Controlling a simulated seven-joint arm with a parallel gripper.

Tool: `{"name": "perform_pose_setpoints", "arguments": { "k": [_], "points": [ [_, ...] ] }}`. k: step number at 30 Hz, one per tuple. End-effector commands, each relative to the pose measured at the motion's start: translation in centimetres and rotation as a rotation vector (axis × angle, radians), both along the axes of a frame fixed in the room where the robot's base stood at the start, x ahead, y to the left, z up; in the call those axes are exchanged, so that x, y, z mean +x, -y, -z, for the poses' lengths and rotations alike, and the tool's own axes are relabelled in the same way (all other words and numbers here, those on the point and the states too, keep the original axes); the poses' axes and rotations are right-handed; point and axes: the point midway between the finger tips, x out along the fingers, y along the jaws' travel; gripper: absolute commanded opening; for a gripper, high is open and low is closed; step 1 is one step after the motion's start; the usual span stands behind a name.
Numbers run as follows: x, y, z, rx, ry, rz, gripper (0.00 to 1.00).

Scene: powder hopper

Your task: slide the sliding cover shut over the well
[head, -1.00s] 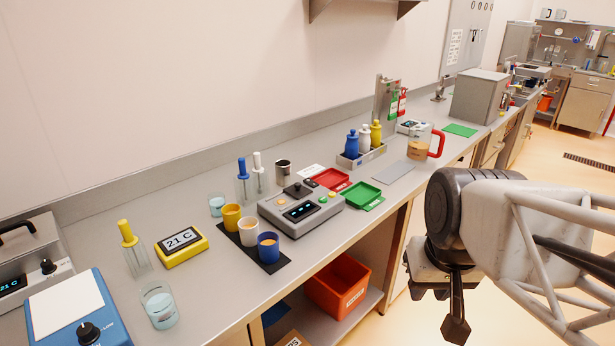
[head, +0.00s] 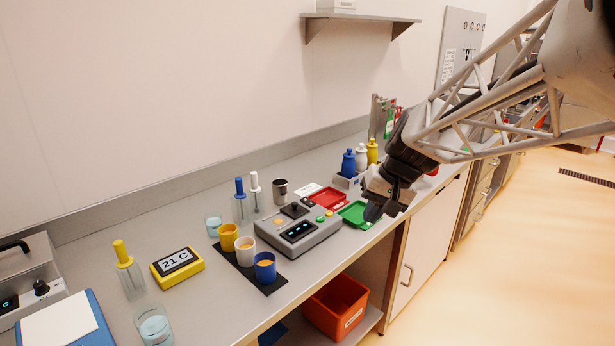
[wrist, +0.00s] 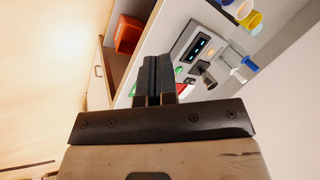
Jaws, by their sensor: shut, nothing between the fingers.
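The grey device (head: 300,232) on the counter has a display, coloured buttons and a dark plate with a knob (head: 295,209) on its top, which looks like the sliding cover. An orange-tinted round spot (head: 279,221), perhaps the well, shows beside the plate. In the wrist view the device (wrist: 194,50) lies beyond my fingers, with the dark knob (wrist: 208,78) standing up from it. My gripper (head: 373,212) is shut and empty, to the right of the device and apart from it. Its shut fingers also show in the wrist view (wrist: 153,62).
A red tray (head: 328,197) and a green tray (head: 355,214) lie between the device and my gripper. Yellow (head: 229,237), white (head: 245,250) and blue (head: 265,267) cups stand on a dark mat left of the device. An orange bin (head: 337,306) sits below the counter.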

Motion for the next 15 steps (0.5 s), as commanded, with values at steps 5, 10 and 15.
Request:
{"name": "perform_pose_setpoints", "arguments": {
  "k": [5, 10, 15],
  "points": [
    [4.7, -0.7, 0.8, 0.067, -0.015, 0.005, 0.00],
    [9.0, -1.2, 1.7, 0.132, -0.025, 0.010, 0.00],
    [13.4, -1.8, 2.9, 0.195, -0.033, 0.018, 0.00]
  ]
}}
